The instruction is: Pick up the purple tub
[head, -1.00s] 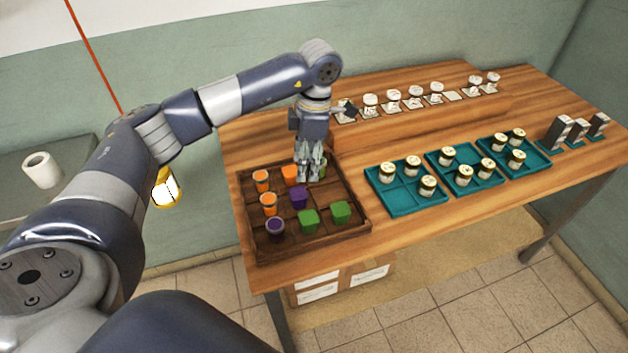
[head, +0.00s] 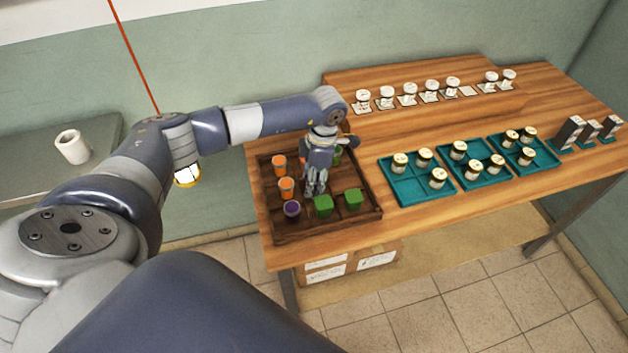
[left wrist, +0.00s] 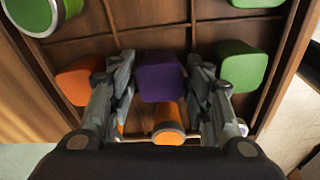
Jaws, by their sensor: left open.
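The square purple tub (left wrist: 160,77) sits in a compartment of the dark wooden tray (head: 326,229). In the left wrist view it lies between the two fingers of my left gripper (left wrist: 160,62), with a gap visible on its sides. The fingers are open and point down at it. In the head view my left gripper (head: 313,188) is over the middle of the tray and hides this tub. A round purple-topped jar (head: 292,209) stands in the tray's front left. My right gripper is not in view.
Green tubs (head: 323,205) stand in front of and beside my gripper, and orange ones (head: 286,187) to its left. Teal trays (head: 410,196) with several jars lie to the right. Lidded jars (head: 409,93) line the raised shelf at the back.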

